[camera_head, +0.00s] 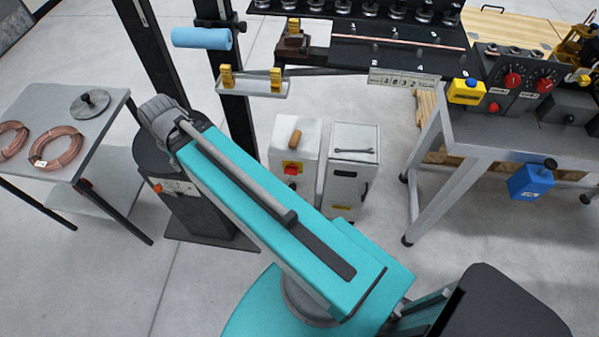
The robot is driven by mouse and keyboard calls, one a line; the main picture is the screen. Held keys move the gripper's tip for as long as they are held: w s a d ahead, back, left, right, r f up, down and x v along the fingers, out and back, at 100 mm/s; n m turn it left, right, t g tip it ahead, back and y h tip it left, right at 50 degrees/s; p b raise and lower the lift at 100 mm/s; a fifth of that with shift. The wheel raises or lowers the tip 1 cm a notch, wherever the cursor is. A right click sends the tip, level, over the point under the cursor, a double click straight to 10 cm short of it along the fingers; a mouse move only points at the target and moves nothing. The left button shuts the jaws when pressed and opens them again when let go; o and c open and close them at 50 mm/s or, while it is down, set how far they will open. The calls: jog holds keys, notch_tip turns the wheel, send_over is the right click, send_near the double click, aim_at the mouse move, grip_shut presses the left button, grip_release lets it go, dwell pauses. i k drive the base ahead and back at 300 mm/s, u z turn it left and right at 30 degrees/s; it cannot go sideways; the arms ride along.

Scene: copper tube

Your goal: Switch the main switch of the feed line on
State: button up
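At the right, a grey control panel carries two red rotary knobs, a left one (512,81) and a right one (545,85). I cannot tell which of these is the main switch of the feed line, nor read whether any is on. My teal arm crosses the middle of the view. My gripper is not visible.
A grey cabinet (350,185) with a wrench on top stands beside the box. A side table (105,130) at the left holds copper coils. The floor between is partly free.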

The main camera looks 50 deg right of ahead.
aim_at(291, 170)
jog(key=z, duration=1.95)
jog(key=k, duration=0.55)
jog(key=u, duration=0.5)
jog(key=i, duration=0.45)
jog(key=u, duration=0.05)
